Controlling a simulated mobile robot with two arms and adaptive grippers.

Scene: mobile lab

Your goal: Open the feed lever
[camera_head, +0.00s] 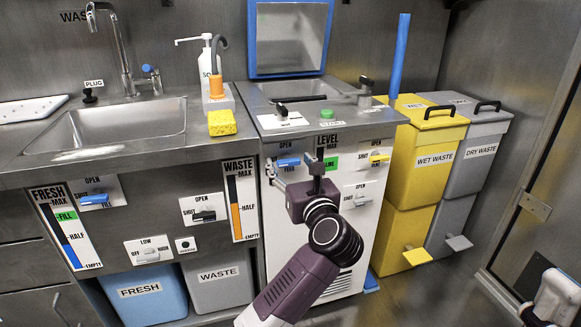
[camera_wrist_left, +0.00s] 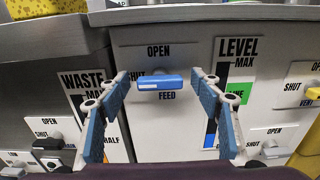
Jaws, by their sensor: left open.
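The feed lever (camera_head: 288,162) has a blue handle on a white panel marked OPEN above, SHUT at the left and FEED below. In the left wrist view the feed lever (camera_wrist_left: 163,83) lies horizontal, by the SHUT label. My left gripper (camera_head: 294,168) is in front of the panel in the head view. In the left wrist view my left gripper (camera_wrist_left: 160,80) is open, with one blue-padded finger to each side of the handle and nothing gripped. Contact cannot be told.
The white machine front (camera_head: 350,240) also carries a level gauge (camera_wrist_left: 232,85) and a yellow lever (camera_head: 379,158). A waste gauge (camera_head: 242,205) is at its left. The sink (camera_head: 110,130) is farther left. Yellow (camera_head: 425,150) and grey (camera_head: 478,150) bins stand at the right.

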